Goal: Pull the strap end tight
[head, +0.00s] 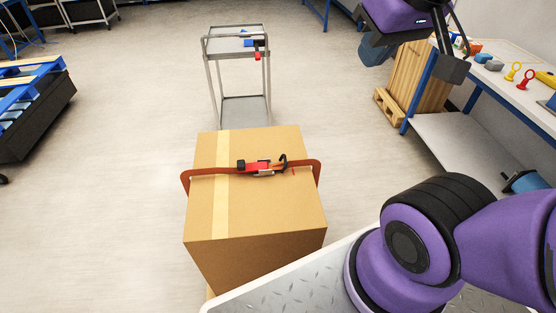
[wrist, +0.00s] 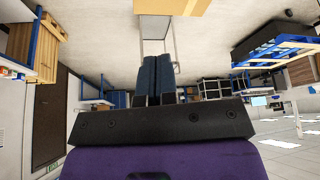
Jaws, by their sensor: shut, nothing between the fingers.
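A rust-orange strap (head: 213,171) runs across the top of a large cardboard box (head: 262,215) in the head view. It stands out in loops past the box's left and right edges. A red and black buckle (head: 254,167) sits on the strap at the middle of the box top. A black curved part (head: 283,161) rises at its right side. The loose strap end cannot be told apart clearly beside the buckle. My gripper shows in the wrist view (wrist: 153,62) with its dark blue fingers together and empty. It is raised at the upper right of the head view, well away from the strap.
A grey cart (head: 238,55) with small blue and red items stands behind the box. A workbench (head: 500,85) with tools is at the right, beside wooden crates (head: 412,75). A dark platform with blue and wooden slats (head: 35,105) is at the left. Floor left of the box is clear.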

